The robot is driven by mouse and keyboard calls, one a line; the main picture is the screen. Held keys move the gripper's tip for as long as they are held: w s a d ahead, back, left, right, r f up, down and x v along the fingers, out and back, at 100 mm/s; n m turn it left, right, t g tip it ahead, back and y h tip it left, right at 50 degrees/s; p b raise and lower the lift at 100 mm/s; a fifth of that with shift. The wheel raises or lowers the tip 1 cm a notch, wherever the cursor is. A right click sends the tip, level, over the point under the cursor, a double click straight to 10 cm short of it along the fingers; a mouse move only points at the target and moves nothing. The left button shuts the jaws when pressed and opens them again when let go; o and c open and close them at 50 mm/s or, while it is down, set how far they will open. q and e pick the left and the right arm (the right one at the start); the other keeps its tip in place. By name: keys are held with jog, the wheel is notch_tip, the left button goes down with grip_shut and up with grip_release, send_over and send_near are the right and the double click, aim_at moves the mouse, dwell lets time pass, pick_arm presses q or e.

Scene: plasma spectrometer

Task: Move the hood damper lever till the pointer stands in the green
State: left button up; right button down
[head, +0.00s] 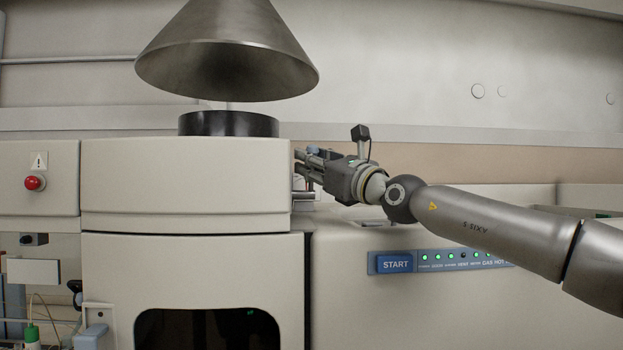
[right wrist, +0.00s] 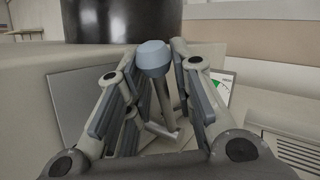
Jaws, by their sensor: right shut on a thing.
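The damper lever (right wrist: 152,60) has a blue-grey knob on a pale shaft and stands between the fingers of my right gripper (right wrist: 155,78) in the right wrist view. The gripper is shut on the lever. In the head view my right gripper (head: 304,167) reaches left to the side of the instrument's upper housing. A white scale with a green zone (right wrist: 222,88) shows partly behind the right finger. The finger hides much of the scale, and I cannot make out where the pointer stands. My left gripper is not in view.
A metal hood cone (head: 227,55) hangs above a black collar (head: 228,124) on the upper housing (head: 185,190). A red button (head: 35,183) is at the left. A blue START panel (head: 396,263) with green lights is below my right arm. A vent grille (right wrist: 298,153) lies right of the gripper.

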dwell(0.3)
jog(key=c, duration=1.5)
grip_release()
jog(key=shift+v, duration=6.15)
